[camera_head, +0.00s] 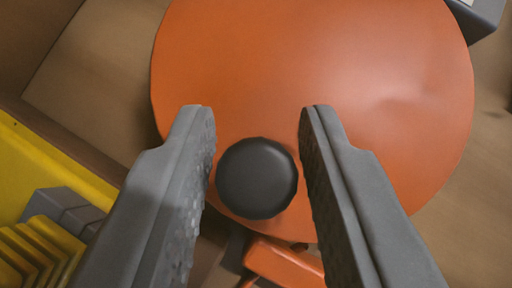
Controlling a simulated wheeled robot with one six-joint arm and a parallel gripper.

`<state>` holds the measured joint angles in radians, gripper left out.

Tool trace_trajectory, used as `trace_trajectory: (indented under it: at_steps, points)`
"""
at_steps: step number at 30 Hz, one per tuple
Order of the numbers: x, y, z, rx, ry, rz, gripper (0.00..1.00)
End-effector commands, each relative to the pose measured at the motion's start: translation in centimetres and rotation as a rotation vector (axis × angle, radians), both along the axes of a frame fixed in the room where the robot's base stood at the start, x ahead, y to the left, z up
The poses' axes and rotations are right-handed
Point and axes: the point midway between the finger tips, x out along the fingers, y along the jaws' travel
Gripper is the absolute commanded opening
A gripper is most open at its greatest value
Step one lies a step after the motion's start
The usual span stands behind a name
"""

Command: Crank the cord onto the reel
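The reel shows as a large orange disc (320,70) filling the upper middle of the view. A round dark knob (257,178), which looks like the crank handle, sits near the disc's lower edge. My gripper (255,112) is open, with one grey finger on each side of the knob. Narrow gaps show between the knob and both fingers, the left one very small. I cannot tell how deep the fingertips reach beside the knob. No cord is visible.
An orange part (283,264) shows below the disc. A yellow ridged thing (40,250) with grey blocks (62,211) is at the lower left. A grey box-like part (480,14) is at the upper right. Brown surface (95,75) shows at the left.

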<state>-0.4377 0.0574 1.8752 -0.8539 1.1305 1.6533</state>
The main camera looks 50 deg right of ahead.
Motion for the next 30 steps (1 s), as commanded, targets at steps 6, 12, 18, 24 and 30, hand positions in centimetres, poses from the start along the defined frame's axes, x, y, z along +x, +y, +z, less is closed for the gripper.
trace_trajectory:
  at_steps: [6, 12, 18, 24, 30]
  points:
    - [0.0, 0.0, 0.0, 0.000, 0.000, 0.000, 0.43]
    - [-0.1, 0.2, 0.2, 0.000, -0.001, 0.001, 0.43]
    - [-1.2, 1.4, 1.9, 0.002, -0.003, 0.002, 0.43]
    - [-3.0, 3.6, 4.6, 0.002, -0.002, 0.003, 0.43]
    - [-4.8, 5.8, 7.5, 0.002, -0.002, 0.003, 0.43]
